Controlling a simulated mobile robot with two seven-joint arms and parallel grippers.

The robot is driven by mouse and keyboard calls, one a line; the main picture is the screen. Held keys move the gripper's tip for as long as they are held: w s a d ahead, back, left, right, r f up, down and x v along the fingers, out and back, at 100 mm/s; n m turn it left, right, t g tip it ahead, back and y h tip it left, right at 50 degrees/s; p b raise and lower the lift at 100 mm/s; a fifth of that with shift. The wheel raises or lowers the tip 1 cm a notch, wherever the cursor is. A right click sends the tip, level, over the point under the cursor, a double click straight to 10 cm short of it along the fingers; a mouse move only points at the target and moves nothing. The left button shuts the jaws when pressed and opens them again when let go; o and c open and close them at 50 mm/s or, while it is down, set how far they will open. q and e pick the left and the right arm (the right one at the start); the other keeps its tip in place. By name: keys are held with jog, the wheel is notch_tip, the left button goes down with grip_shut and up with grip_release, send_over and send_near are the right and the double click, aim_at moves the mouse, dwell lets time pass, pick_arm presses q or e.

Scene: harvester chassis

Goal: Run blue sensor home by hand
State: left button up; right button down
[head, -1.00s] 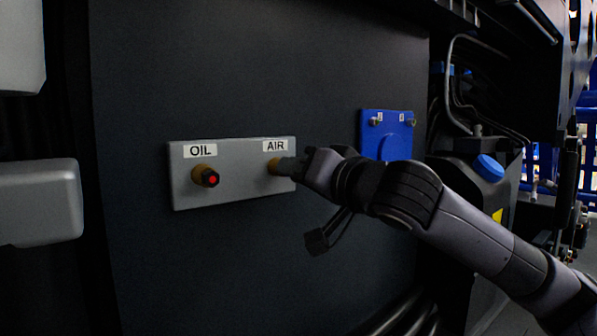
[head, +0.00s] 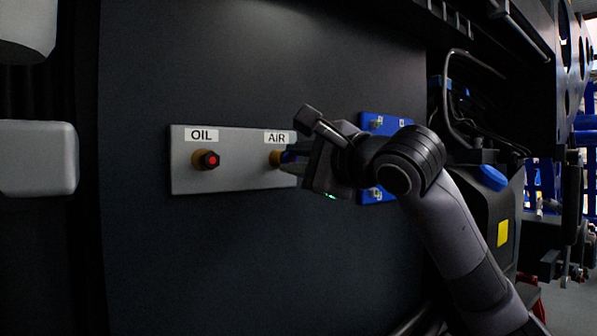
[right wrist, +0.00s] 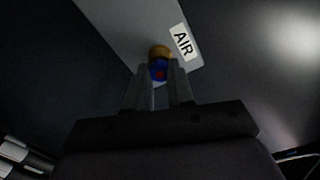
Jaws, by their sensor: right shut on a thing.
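The grey plate (head: 232,180) on the dark panel has two brass fittings, labelled OIL and AIR. A sensor with a red centre (head: 211,160) sits in the OIL fitting (head: 196,159). The blue sensor (right wrist: 158,70) is at the brass AIR fitting (right wrist: 160,52), and a little of its blue shows in the head view (head: 287,157). My right gripper (head: 293,158) is shut on the blue sensor, with one finger on each side in the right wrist view (right wrist: 160,88). How deep the sensor sits in the fitting is hidden. My left gripper is not in view.
A blue plate (head: 376,124) with small fittings is behind my right wrist. A dark tank with a blue cap (head: 491,178) stands to the right, below bent hoses. Light grey blocks (head: 38,158) fill the left edge. The panel below the grey plate is clear.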

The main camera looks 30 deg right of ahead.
jog(key=m+b, duration=0.1)
jog(key=m, duration=0.5)
jog(key=shift+f+m+b, duration=0.1)
jog(key=shift+m+b, duration=0.2)
jog(key=m, duration=0.3)
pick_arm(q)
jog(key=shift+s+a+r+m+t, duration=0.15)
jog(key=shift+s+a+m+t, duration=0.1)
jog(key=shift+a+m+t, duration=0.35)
pick_arm(e)
jog(key=c, duration=0.9)
grip_release()
jog(key=shift+c, duration=1.1)
jog(key=shift+s+d+b, duration=0.1)
jog(key=shift+s+b, duration=0.25)
jog(key=shift+s, duration=0.75)
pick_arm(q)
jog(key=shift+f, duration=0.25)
